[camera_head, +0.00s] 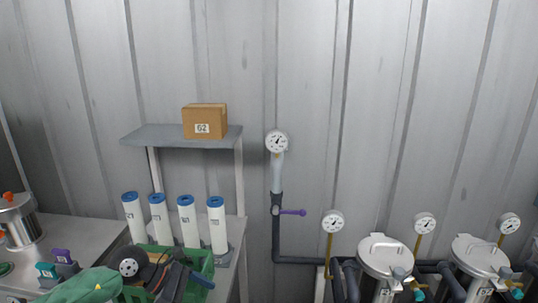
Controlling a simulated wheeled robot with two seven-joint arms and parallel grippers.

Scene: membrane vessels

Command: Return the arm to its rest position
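A grey shelf (160,135) bears a cardboard box (204,122) marked 62. Several white cartridges (188,222) with blue caps stand below it. A metal pot (18,222) stands at left. Lidded vessels (385,255), gauges (277,141) and dark pipes (300,260) are at right.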

